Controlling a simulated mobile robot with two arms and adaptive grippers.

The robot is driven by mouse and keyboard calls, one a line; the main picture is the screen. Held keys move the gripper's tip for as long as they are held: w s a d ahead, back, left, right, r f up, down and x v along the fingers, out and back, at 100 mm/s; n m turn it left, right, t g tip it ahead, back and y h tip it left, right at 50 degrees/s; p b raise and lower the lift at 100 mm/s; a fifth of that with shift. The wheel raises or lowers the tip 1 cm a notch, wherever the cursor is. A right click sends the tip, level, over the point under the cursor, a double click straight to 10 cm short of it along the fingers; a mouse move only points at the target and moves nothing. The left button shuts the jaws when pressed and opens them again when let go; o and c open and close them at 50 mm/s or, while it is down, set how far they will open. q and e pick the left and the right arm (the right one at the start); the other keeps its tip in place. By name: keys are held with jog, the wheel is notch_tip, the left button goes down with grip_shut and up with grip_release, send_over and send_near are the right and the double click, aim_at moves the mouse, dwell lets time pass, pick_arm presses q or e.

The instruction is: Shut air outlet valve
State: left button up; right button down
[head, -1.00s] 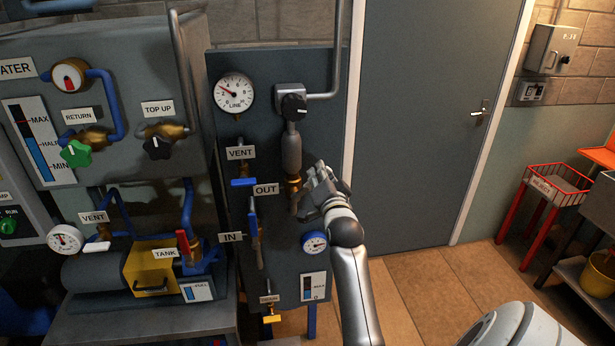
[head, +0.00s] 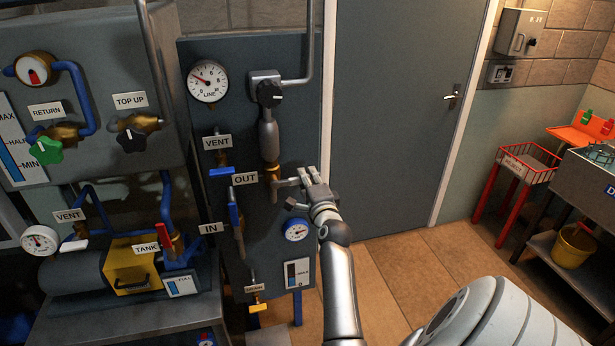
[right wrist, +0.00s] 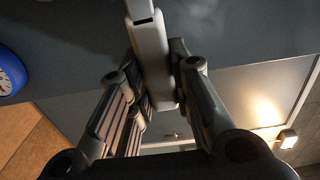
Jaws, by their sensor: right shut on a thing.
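The outlet valve is a brass fitting (head: 272,175) below the grey cylinder, beside the OUT label (head: 245,179). A pale lever (head: 287,182) sticks out from it to the right, about level. My right gripper (head: 308,179) is shut on the lever's outer end, to the right of the fitting. In the right wrist view the pale lever (right wrist: 150,50) runs between the two dark fingers. The fingers hide part of the lever. My left gripper is not in view.
On the same panel are the line gauge (head: 208,82), a black knob (head: 270,94), a blue VENT handle (head: 222,171), a blue IN lever (head: 234,213) and a small blue gauge (head: 297,230). A grey door (head: 395,120) is to the right, with open floor before it.

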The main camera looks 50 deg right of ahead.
jog(key=shift+f, duration=0.15)
dwell(0.3)
jog(key=c, duration=1.3)
grip_release()
jog(key=v, duration=0.7)
jog(key=shift+s+a, duration=0.15)
jog(key=shift+s, duration=0.05)
